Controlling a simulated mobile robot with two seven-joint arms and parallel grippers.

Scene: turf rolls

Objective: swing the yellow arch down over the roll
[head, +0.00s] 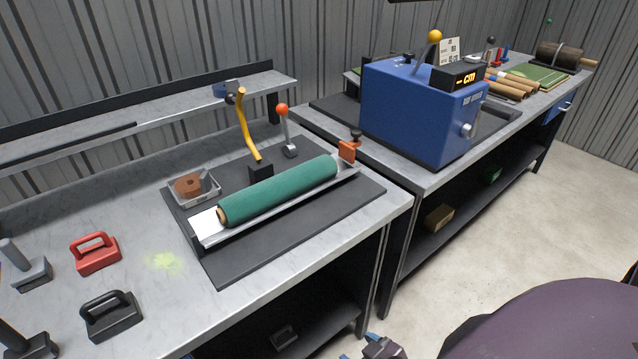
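The yellow arch (246,125) stands raised and curved on a black block (260,172), behind the roll. Its upper end is near a dark knob (230,99); I cannot tell if they are joined. The green roll (278,189) lies in a pale metal trough (214,231) on a dark mat (240,266). The arch is clear of the roll's top. At the bottom edge a small dark and blue part (380,348) seems to be my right gripper, mostly cut off, far from the arch. My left gripper is not in view.
A red-knobbed lever (284,125) stands behind the roll and an orange clamp (347,151) at its right end. A tray with a brown coil (189,186) is at left. Red (95,254) and black (111,316) handled blocks stand front left. A blue machine (420,112) is on the right bench.

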